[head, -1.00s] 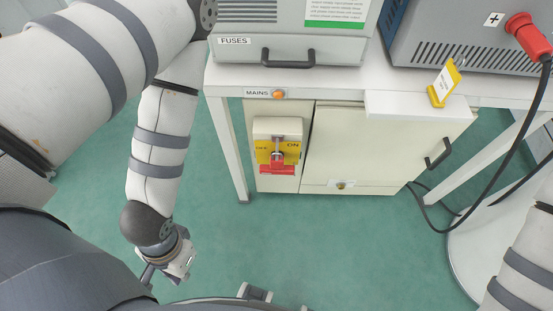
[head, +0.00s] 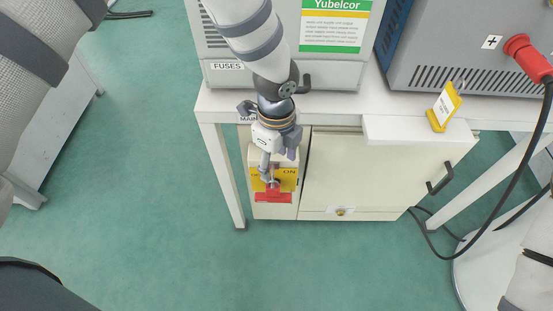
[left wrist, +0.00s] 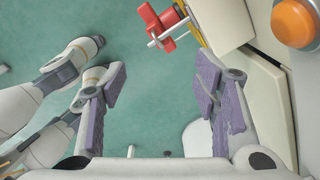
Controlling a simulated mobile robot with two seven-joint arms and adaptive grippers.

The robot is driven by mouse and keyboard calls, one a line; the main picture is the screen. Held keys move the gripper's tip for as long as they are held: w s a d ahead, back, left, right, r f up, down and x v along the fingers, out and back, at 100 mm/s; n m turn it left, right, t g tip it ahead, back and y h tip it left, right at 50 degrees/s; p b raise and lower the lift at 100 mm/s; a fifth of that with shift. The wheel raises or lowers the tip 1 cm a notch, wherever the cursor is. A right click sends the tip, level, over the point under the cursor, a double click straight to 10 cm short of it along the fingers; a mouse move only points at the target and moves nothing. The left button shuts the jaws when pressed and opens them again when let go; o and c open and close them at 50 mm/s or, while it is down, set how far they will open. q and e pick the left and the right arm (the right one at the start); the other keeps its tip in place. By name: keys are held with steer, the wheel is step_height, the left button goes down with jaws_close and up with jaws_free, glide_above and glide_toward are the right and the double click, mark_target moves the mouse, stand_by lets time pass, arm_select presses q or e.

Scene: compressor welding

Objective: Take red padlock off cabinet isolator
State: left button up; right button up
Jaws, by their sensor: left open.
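The red padlock (head: 273,197) hangs at the yellow isolator plate (head: 287,180) on the cabinet front, below the MAINS label. In the left wrist view the red padlock (left wrist: 162,22) shows at the top with a thin metal shackle, beside the yellow plate edge. My left gripper (head: 276,165) is in front of the isolator, just above the padlock, and partly covers the plate and shackle. In the left wrist view its purple-padded fingers (left wrist: 160,85) are wide apart with nothing between them. The padlock lies beyond the fingertips. My right gripper does not show.
The cream cabinet (head: 375,175) stands under a white bench (head: 335,107). An orange MAINS lamp (left wrist: 296,22) sits close to the right finger in the wrist view. A yellow sign (head: 444,108) and a black cable (head: 512,140) are to the right. The green floor in front is clear.

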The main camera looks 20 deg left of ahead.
mark_target(276, 188)
arm_select(q)
step_height(276, 188, down, 12)
steer(key=shift+s+r+b, duration=0.1)
steer(key=shift+r+b, duration=0.05)
steer(key=shift+b, duration=0.55)
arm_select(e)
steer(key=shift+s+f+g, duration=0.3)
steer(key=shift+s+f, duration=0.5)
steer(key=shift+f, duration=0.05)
arm_select(q)
jaws_close()
jaws_free()
steer(key=shift+s, duration=0.1)
